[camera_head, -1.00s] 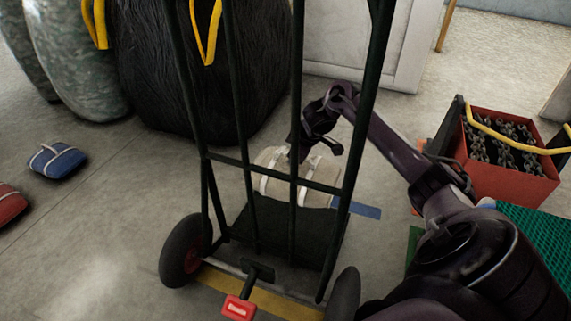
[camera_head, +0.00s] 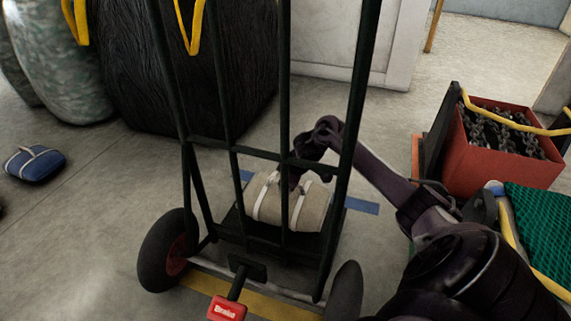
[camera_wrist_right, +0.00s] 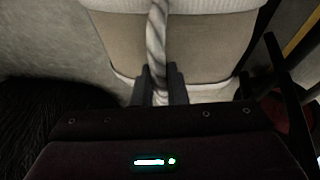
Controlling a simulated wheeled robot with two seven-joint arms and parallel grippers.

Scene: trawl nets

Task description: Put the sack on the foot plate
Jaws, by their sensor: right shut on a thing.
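The sack (camera_head: 310,208) is beige with pale straps and a rope handle. In the head view it is over the dark foot plate (camera_head: 235,222) of the hand truck, seen through the truck's bars. I cannot tell whether it rests on the plate or hangs just above it. My right gripper (camera_head: 296,180) is at the top of the sack. In the right wrist view the gripper (camera_wrist_right: 160,88) is shut on the twisted rope handle (camera_wrist_right: 157,40), with the sack (camera_wrist_right: 205,45) beyond it. My left gripper is not in view.
The hand truck's green frame (camera_head: 284,110) stands between the head camera and the sack. A red brake pedal (camera_head: 227,309) is at its front. A red crate of chain (camera_head: 500,165) and a green net (camera_head: 540,225) are at right. A blue bag (camera_head: 35,165) lies at left.

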